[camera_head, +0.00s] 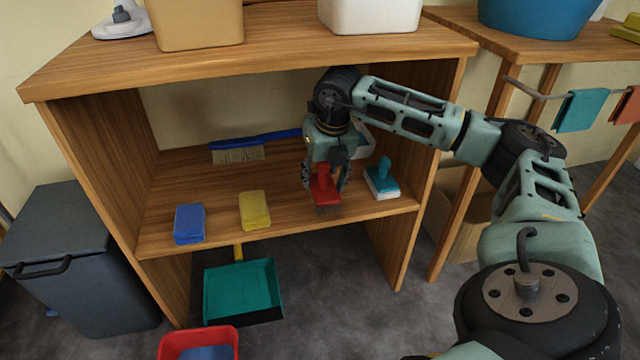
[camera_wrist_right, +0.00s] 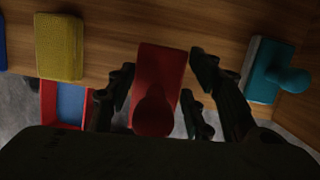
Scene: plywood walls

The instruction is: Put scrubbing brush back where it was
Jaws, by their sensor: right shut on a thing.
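The red scrubbing brush (camera_head: 324,186) has dark bristles pointing down. It is at the front of the shelf board (camera_head: 285,215), between the yellow sponge and the teal-handled brush. My right gripper (camera_head: 326,180) reaches down over it and is shut on it. In the right wrist view the red brush (camera_wrist_right: 158,85) lies between the two fingers (camera_wrist_right: 158,90). I cannot tell whether its bristles touch the board. My left gripper is not in view.
On the shelf are a blue sponge (camera_head: 189,224), yellow sponge (camera_head: 255,210), teal-handled brush (camera_head: 382,180) and long blue brush (camera_head: 255,142). A teal dustpan (camera_head: 243,290) and red container (camera_head: 199,342) are below, a grey bin (camera_head: 75,262) left.

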